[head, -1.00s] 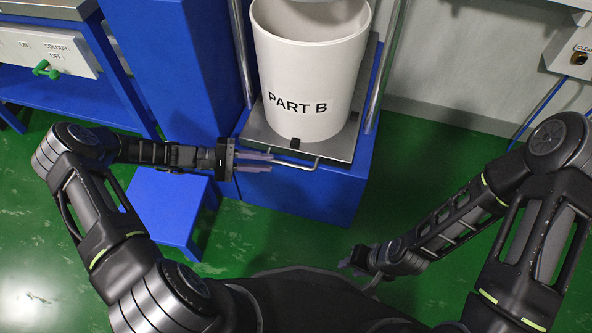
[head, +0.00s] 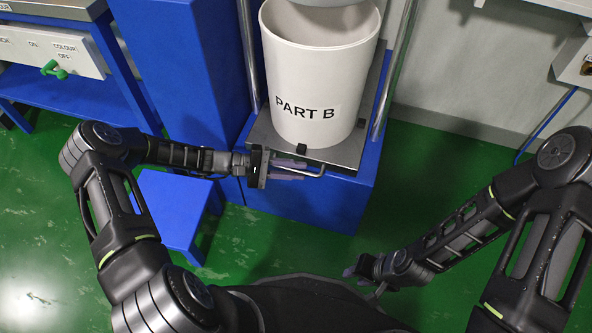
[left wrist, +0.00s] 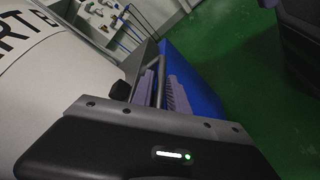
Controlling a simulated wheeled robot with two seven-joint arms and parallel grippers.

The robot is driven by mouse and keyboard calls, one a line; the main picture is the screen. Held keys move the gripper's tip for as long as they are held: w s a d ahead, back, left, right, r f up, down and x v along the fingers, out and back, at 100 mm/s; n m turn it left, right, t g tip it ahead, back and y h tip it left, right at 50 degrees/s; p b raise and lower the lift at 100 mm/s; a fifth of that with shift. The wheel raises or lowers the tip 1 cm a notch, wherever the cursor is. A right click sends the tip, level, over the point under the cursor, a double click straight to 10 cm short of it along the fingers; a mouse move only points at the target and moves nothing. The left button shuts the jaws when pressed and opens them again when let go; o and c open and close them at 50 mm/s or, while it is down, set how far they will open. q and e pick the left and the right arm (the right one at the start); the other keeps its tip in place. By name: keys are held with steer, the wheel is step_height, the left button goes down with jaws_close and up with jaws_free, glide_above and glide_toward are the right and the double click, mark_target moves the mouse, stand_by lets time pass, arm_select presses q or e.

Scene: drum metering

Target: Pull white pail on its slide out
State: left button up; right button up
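The white pail (head: 318,75), marked PART B, stands upright on a grey metal slide plate (head: 345,152) on a blue base. A bent metal bar handle (head: 318,173) sticks out from the plate's front edge. My left gripper (head: 287,170) is at this handle, its fingers pointing right along the bar. In the left wrist view the handle (left wrist: 161,80) lies between the two fingers (left wrist: 160,92), which stand apart with a gap showing. The pail's side also shows there (left wrist: 50,70). My right gripper (head: 358,268) hangs low over the floor, away from the pail; its finger gap is unclear.
Metal posts (head: 397,75) flank the pail, and something pale hangs above its mouth. A blue step (head: 175,212) stands below my left forearm. A blue bench with a switch panel (head: 50,55) is at the left. Green floor (head: 430,180) is clear at the right.

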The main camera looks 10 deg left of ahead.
arm_select(q)
steer(key=shift+d, duration=0.1)
steer(key=shift+c, duration=0.6)
jaws_close()
stand_by(0.8)
